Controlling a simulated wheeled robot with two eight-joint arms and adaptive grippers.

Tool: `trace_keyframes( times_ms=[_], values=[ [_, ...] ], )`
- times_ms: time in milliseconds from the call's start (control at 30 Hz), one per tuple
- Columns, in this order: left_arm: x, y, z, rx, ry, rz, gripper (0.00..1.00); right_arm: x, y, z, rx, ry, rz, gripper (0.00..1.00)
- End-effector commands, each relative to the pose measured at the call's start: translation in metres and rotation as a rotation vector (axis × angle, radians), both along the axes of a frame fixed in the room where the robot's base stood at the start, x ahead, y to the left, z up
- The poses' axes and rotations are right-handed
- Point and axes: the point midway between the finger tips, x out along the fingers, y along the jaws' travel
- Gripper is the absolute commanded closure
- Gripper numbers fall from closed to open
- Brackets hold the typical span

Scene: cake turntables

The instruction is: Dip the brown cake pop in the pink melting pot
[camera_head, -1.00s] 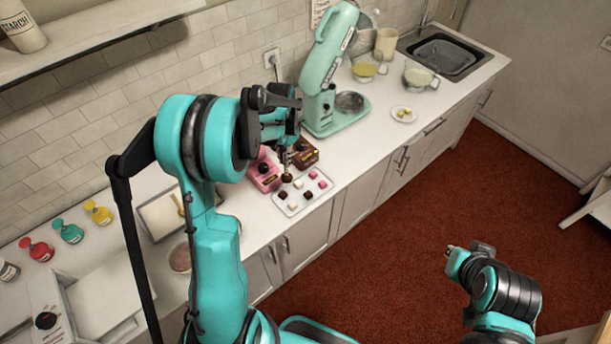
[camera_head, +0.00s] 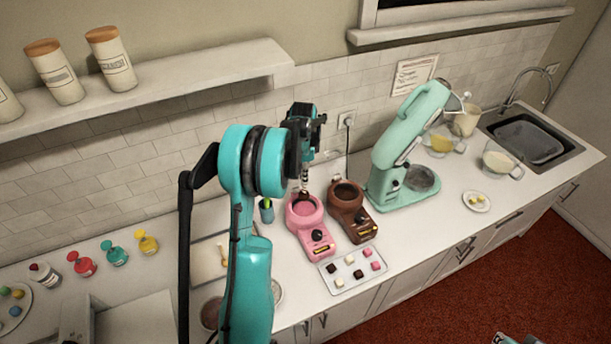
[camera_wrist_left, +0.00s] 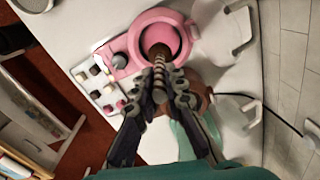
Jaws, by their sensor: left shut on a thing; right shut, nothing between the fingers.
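The brown cake pop (camera_head: 304,191) hangs from a stick at the pink melting pot's round bowl, by its far rim in the head view. The pink melting pot (camera_head: 318,244) stands on the counter, its bowl filled with pink. My left gripper (camera_head: 304,172) is above the bowl, shut on the stick. In the left wrist view the cake pop (camera_wrist_left: 160,50) points down and overlaps the pink bowl (camera_wrist_left: 180,21). I cannot tell whether it touches the pink filling. Only a sliver of my right arm shows at the bottom edge; its fingers are not visible.
A brown melting pot (camera_head: 358,224) stands right of the pink one. A tray (camera_head: 352,281) of small brown, white and pink pieces lies in front. A teal mixer (camera_head: 402,140) is further right. A blue-green cup (camera_head: 266,211) stands left of the pink pot.

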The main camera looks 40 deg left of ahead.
Motion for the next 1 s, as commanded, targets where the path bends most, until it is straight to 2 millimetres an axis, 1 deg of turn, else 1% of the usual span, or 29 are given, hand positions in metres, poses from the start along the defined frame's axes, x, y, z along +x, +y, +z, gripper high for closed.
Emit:
trace_keyframes(
  times_ms=[33, 333, 400, 700, 833, 1000],
  values=[
    [0.000, 0.000, -0.007, 0.000, 0.000, 0.000, 1.00, 0.000, 0.000, -0.005, 0.000, 0.000, 0.000, 1.00],
    [0.000, 0.000, -0.041, 0.000, 0.000, 0.001, 1.00, 0.000, 0.000, -0.022, 0.000, 0.000, 0.000, 1.00],
    [0.000, 0.000, -0.051, 0.000, 0.000, 0.001, 1.00, 0.000, 0.000, -0.031, 0.000, 0.000, 0.000, 1.00],
    [0.000, 0.000, -0.086, 0.000, 0.000, 0.001, 1.00, 0.000, 0.000, -0.061, 0.000, 0.000, 0.000, 1.00],
    [0.000, 0.000, -0.099, 0.000, 0.000, 0.001, 1.00, 0.000, 0.000, -0.072, 0.000, 0.000, 0.000, 1.00],
    [0.000, 0.000, -0.106, 0.000, 0.000, 0.001, 1.00, 0.000, 0.000, -0.078, 0.000, 0.000, 0.000, 1.00]
  ],
)
